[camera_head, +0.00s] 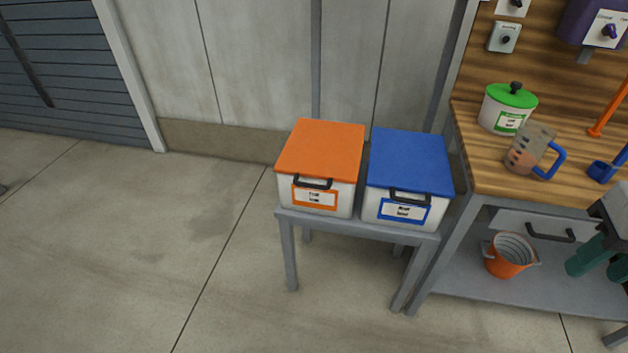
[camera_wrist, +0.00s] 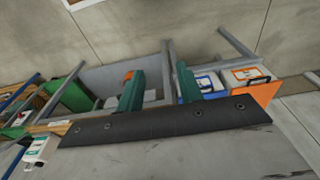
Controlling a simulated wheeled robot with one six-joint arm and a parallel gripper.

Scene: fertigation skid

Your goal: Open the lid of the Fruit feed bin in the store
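Two white bins stand side by side on a small grey stand. The left bin has an orange lid (camera_head: 322,148), a dark handle (camera_head: 313,183) and an orange-bordered label (camera_head: 314,198). The right bin has a blue lid (camera_head: 410,160), a dark handle and a blue-bordered label (camera_head: 404,210). Both lids are down. The label words are too small to read surely, so I cannot tell which says Fruit feed. My gripper (camera_head: 594,266) is at the right edge, well right of both bins. In the wrist view its two teal fingers (camera_wrist: 160,88) are apart with nothing held between them.
A wooden-topped bench (camera_head: 490,165) stands right of the bins, holding a green-lidded pot (camera_head: 507,108) and a jug (camera_head: 531,148) with a blue handle. An orange bucket (camera_head: 510,255) is on its lower shelf. The floor (camera_head: 150,250) left and in front of the bins is clear.

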